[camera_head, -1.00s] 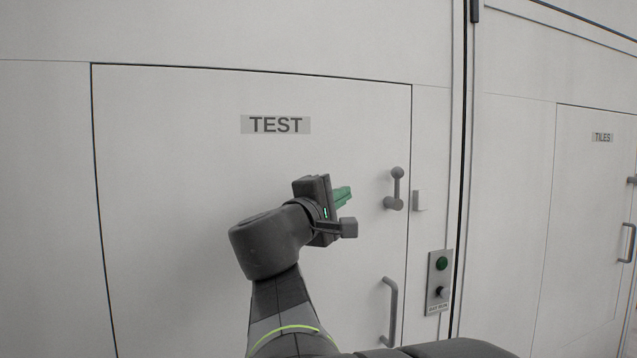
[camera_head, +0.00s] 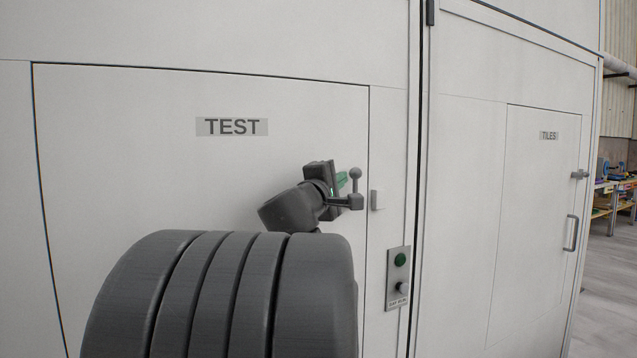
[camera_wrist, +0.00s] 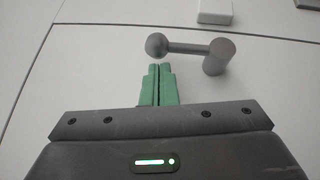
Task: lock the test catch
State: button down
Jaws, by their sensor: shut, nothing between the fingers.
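The test catch is a grey lever with a ball knob (camera_head: 355,173) on the door labelled TEST (camera_head: 231,126). Its arm points up from the pivot, not toward the pale keeper block (camera_head: 376,200) beyond the door's right edge. In the wrist view the knob (camera_wrist: 157,45) lies left of the round pivot (camera_wrist: 218,57), and the keeper (camera_wrist: 215,12) is at the top. My gripper (camera_head: 342,180) is shut and empty, its green fingertips (camera_wrist: 158,67) just beside the knob on the side away from the keeper. Whether they touch it I cannot tell. My wrist partly hides the pivot in the head view.
Shelving (camera_head: 612,197) stands far right. My arm hides the TEST door's lower handle.

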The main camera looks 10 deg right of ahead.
jog(key=shift+d+r+p, duration=0.15)
jog(key=shift+r+p, duration=0.1)
jog(key=shift+p, duration=0.1)
